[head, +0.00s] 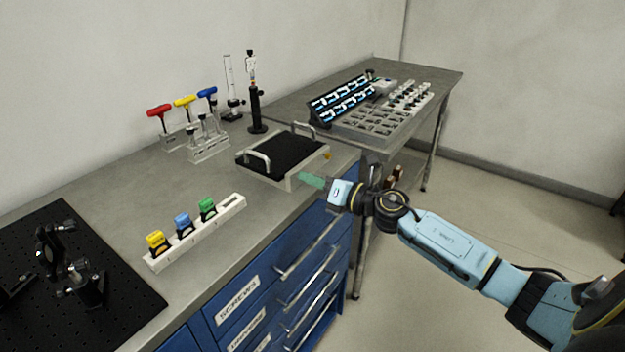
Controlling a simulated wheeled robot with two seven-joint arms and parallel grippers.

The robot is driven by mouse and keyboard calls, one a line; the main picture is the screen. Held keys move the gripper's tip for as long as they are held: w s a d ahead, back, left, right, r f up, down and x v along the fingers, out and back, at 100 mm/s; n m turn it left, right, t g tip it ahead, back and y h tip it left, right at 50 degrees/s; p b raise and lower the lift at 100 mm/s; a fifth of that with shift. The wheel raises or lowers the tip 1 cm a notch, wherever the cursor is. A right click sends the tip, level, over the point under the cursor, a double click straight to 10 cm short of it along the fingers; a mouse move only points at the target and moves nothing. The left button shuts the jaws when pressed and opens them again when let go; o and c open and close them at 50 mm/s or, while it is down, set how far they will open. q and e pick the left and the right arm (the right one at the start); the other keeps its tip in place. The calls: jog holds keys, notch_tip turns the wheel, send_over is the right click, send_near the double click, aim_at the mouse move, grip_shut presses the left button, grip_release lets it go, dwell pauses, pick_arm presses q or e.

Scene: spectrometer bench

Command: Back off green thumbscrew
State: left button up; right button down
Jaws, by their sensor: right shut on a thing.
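A low grey box (262,172) with a black top and two metal handles sits near the bench's right front edge. My right gripper (305,178) comes in from the right, its greenish fingertips at the box's front right side. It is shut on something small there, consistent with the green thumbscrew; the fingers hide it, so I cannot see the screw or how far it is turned. An orange-yellow thumbscrew (327,155) shows on the same side, farther back and apart from the gripper. My left gripper is not in view.
A white rail (236,204) with yellow, blue and green blocks lies on the bench left of the box. T-handled drivers (184,102) and stands are behind. A black breadboard (120,308) is front left. A side table (440,80) holds racks.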

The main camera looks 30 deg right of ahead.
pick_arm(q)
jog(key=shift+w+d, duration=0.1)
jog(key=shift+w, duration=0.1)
pick_arm(e)
jog(key=c, duration=1.4)
grip_release()
jog(key=shift+s, duration=0.1)
